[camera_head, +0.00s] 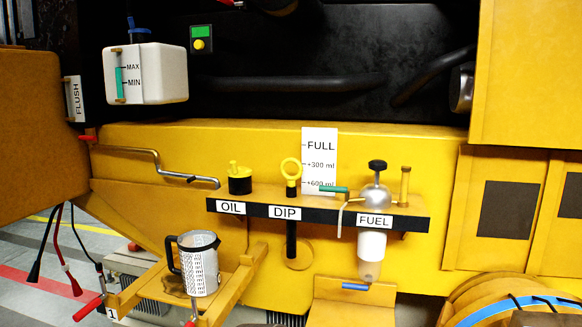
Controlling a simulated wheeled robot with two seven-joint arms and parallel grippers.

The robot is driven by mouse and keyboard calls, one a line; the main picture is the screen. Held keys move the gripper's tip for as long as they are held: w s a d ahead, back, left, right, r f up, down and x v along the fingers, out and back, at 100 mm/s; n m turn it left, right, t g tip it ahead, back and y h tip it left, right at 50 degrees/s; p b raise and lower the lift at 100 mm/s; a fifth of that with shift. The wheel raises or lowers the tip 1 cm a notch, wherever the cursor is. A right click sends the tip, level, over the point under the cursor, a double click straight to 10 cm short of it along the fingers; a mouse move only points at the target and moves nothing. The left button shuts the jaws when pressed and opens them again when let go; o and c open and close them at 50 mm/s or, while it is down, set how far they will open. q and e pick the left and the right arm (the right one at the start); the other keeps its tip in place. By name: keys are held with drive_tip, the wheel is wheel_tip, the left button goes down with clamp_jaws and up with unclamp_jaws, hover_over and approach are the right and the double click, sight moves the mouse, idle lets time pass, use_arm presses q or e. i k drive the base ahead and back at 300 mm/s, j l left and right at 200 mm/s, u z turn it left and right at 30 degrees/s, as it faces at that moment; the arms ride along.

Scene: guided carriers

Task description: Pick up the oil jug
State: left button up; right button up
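The oil jug (203,268) stands upright on a small yellow wooden shelf (236,287) at the lower left of the head view. It is a clear or pale jug with dark markings on its side and a black handle on its left. Its top is open and looks unobstructed. Neither my left nor my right gripper shows in this view, and nothing is seen holding the jug.
Above the jug is a ledge (330,211) with OIL, DIP and FUEL labels, a black oil cap (240,185) and a yellow dipstick ring (291,168). A metal crank (155,156) sits upper left. Red-handled levers (88,307) flank the shelf. Cables (62,250) hang at left.

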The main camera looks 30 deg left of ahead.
sight(199, 272)
drive_tip(key=u, duration=1.7)
